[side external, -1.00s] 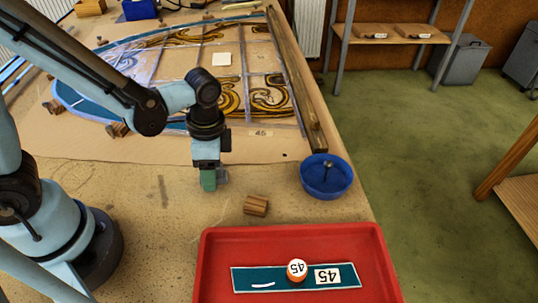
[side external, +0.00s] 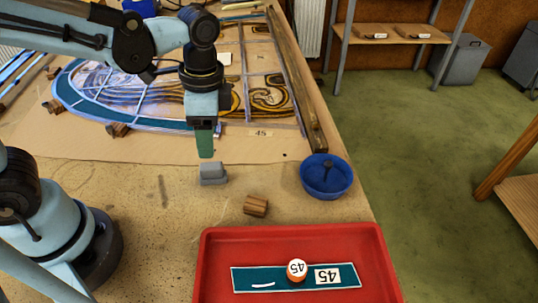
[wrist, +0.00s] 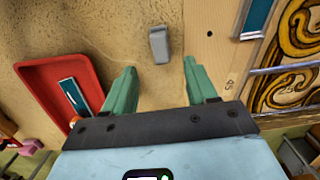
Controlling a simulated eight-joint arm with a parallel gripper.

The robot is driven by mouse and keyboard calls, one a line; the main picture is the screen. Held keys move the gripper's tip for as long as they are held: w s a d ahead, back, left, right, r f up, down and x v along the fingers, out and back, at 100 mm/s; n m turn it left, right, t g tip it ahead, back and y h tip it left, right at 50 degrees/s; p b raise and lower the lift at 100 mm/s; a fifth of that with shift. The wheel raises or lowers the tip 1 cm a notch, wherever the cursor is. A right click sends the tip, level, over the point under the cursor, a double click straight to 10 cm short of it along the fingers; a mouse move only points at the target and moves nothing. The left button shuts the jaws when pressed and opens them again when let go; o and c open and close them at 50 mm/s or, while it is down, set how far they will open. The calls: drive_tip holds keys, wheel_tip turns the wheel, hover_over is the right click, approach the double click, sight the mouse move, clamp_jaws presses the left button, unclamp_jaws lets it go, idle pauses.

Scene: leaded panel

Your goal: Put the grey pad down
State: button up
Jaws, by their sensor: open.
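The grey pad (side external: 213,174) rests on the bare tan bench top, left of the small wooden block. It also shows in the wrist view (wrist: 159,45), lying beyond the fingertips and apart from them.
A wooden block (side external: 256,206) and a blue bowl (side external: 326,181) stand nearby. The leaded panel (side external: 140,121) lies behind. Bare bench surrounds the pad.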

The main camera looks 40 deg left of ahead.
drive_tip(key=a+r+n+t, duration=0.3)
drive_tip(key=a+n+t, duration=0.3)
drive_tip(key=n, duration=0.3)
drive_tip(key=shift+w+a+r+t+h, duration=0.25)
drive_tip(key=shift+a+t+h, duration=0.15)
drive_tip(key=shift+t, duration=0.5)
drive_tip(key=shift+o, duration=0.4)
drive_tip(key=m+g, duration=0.7)
drive_tip(key=m, duration=0.2)
hover_over(208, 165)
drive_tip(key=shift+s+d+f, duration=0.15)
drive_tip(key=shift+f, duration=1.75)
drive_tip(key=shift+s+d+f, duration=0.1)
drive_tip(key=shift+f, duration=1.8)
drive_tip(key=shift+w+a+f, duration=0.1)
drive_tip(key=shift+w+f, duration=0.05)
drive_tip(key=shift+f, duration=1.15)
drive_tip(key=shift+w+a+f, duration=0.1)
drive_tip(key=shift+f, duration=1.2)
